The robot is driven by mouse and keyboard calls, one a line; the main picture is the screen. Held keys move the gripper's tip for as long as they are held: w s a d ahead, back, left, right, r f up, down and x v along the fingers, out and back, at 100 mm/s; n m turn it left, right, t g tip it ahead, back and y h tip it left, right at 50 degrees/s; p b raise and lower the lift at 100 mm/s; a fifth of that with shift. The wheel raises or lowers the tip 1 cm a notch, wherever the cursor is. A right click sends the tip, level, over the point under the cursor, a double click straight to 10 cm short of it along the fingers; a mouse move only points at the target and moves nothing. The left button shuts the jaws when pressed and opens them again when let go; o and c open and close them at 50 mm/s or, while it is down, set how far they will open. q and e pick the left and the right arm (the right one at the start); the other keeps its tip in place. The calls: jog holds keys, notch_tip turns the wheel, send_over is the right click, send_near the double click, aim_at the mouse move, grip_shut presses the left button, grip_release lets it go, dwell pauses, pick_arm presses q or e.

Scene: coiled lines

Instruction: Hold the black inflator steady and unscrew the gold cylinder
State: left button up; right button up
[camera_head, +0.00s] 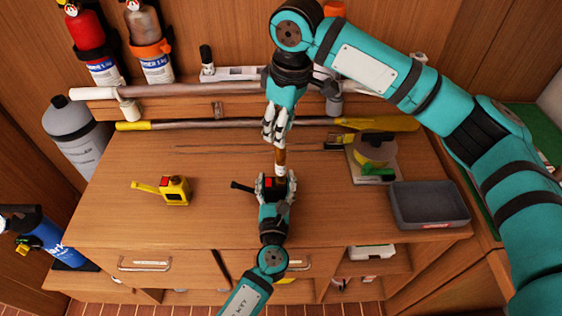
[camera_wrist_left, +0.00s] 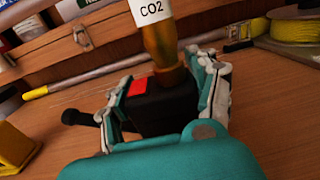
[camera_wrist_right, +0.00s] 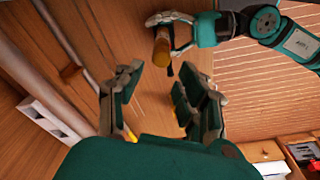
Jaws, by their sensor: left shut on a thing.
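The black inflator (camera_wrist_left: 165,105), with a red patch on top and a dark lever at its left, is between the fingers of my left gripper (camera_wrist_left: 170,90), which is shut on it. The gold cylinder (camera_wrist_left: 160,42), with a white CO2 label, stands up out of the inflator; it also shows in the head view (camera_head: 280,158). My right gripper (camera_head: 275,135) points down just above the cylinder's top. In the right wrist view its fingers are apart with nothing between them, and the cylinder (camera_wrist_right: 161,47) lies beyond the fingertips.
A grey tray (camera_head: 430,203) and a spool of yellow line (camera_head: 372,150) are at the right. A yellow-ended pole (camera_head: 240,124) lies along the back. The bench between tape measure and inflator is clear.

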aim_at(282, 150)
jog(key=shift+f, duration=3.45)
grip_shut()
